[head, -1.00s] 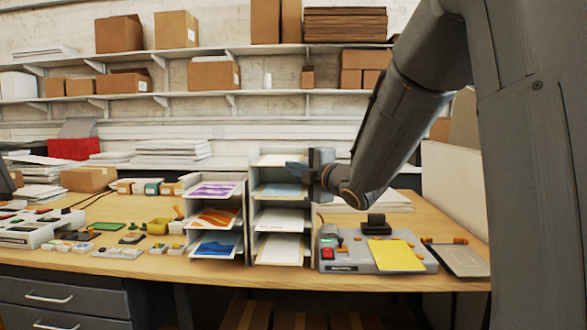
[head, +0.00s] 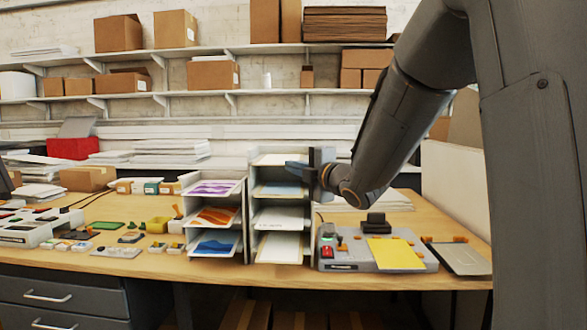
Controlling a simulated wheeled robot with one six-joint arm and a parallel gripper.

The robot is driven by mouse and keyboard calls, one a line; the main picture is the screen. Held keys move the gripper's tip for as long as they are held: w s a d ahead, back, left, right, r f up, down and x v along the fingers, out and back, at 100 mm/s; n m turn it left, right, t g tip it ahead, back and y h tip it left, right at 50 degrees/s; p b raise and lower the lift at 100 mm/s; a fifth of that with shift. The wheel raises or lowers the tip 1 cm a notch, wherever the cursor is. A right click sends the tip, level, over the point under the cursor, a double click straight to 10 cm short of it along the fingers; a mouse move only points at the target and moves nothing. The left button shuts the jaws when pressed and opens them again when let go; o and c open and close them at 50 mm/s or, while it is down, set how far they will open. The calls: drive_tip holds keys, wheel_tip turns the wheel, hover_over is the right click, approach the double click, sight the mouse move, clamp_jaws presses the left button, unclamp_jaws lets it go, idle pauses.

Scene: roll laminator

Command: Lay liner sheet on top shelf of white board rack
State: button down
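The white board rack (head: 250,222) stands mid-table with stacked shelves. A pale sheet (head: 272,160) shows at its top level, partly behind my gripper. A light blue sheet (head: 280,190) lies on the shelf below, and white sheets (head: 280,217) lie on the lower shelves. I cannot tell for sure which is the liner sheet. My gripper (head: 292,167) points left, at the rack's upper front right, between the top level and the light blue sheet. Its fingers are small and seen from the side. Whether they hold a sheet edge is unclear.
A second rack (head: 243,215) with purple, orange and blue prints stands close on the left. The laminator (head: 345,257) with a yellow sheet (head: 395,253) is on the right. A dark-edged board (head: 460,258) lies beyond it. Small items crowd the left table.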

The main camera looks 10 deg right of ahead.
drive_tip(key=c, duration=2.4)
unclamp_jaws()
drive_tip(key=shift+c, duration=0.2)
drive_tip(key=o, duration=0.5)
drive_tip(key=shift+c, duration=0.2)
drive_tip(key=b+v, duration=0.2)
drive_tip(key=v, duration=0.5)
drive_tip(key=shift+s+d, duration=0.15)
drive_tip(key=shift+s, duration=0.25)
